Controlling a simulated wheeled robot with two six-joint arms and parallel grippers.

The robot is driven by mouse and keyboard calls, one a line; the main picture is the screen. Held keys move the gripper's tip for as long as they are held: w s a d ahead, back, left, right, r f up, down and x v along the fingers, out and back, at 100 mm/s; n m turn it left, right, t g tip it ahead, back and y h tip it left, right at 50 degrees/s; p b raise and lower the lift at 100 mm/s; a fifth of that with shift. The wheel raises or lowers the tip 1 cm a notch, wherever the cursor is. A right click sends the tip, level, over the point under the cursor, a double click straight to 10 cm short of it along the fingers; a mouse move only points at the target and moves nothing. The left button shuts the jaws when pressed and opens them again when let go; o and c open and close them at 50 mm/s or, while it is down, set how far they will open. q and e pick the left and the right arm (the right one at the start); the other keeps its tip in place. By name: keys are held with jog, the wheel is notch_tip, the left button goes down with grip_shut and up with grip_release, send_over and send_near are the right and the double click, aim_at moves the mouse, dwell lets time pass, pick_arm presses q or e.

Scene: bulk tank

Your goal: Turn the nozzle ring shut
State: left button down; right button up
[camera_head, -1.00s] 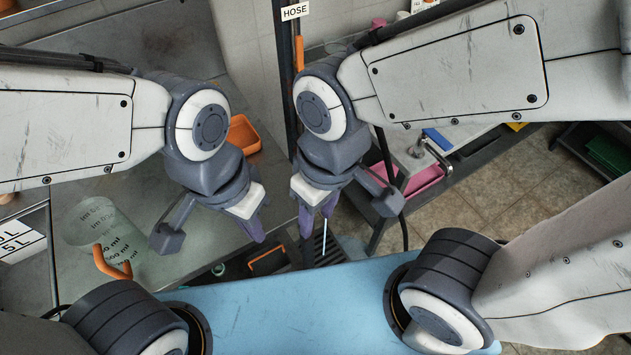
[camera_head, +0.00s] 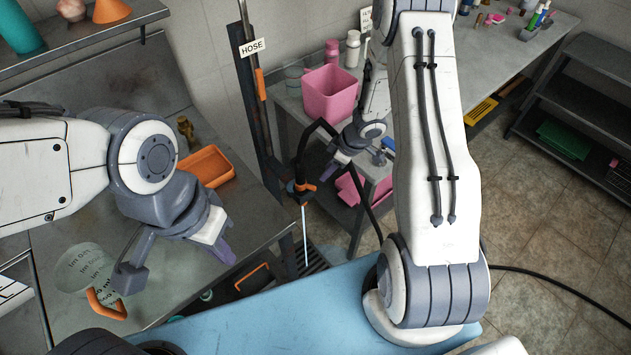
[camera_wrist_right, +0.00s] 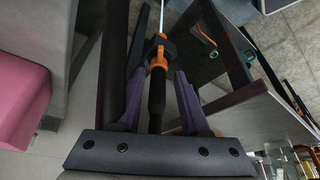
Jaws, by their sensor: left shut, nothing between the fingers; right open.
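The hose nozzle (camera_head: 302,172) hangs upright beside the post in the head view, with an orange ring (camera_head: 305,187) low on it. A thin pale stream (camera_head: 304,228) runs straight down from its tip. In the right wrist view, the orange ring (camera_wrist_right: 158,62) and black nozzle body (camera_wrist_right: 157,95) lie between the fingers of my right gripper (camera_wrist_right: 160,85). That gripper is open, with gaps visible on both sides; the ring lies near or beyond the fingertips. My left gripper (camera_head: 224,252) is shut and empty over the left counter's edge.
The post (camera_head: 259,110) with the HOSE sign stands behind the nozzle. A pink bin (camera_head: 330,94) stands on the back table. An orange tray (camera_head: 207,166) and a clear jug (camera_head: 85,268) stand on the left counter. A blue surface (camera_head: 300,300) lies in front.

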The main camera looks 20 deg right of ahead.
aim_at(314, 186)
jog(key=b+x, duration=0.2)
jog(key=x, duration=0.6)
jog(key=shift+f, duration=0.35)
jog(key=shift+x, duration=0.75)
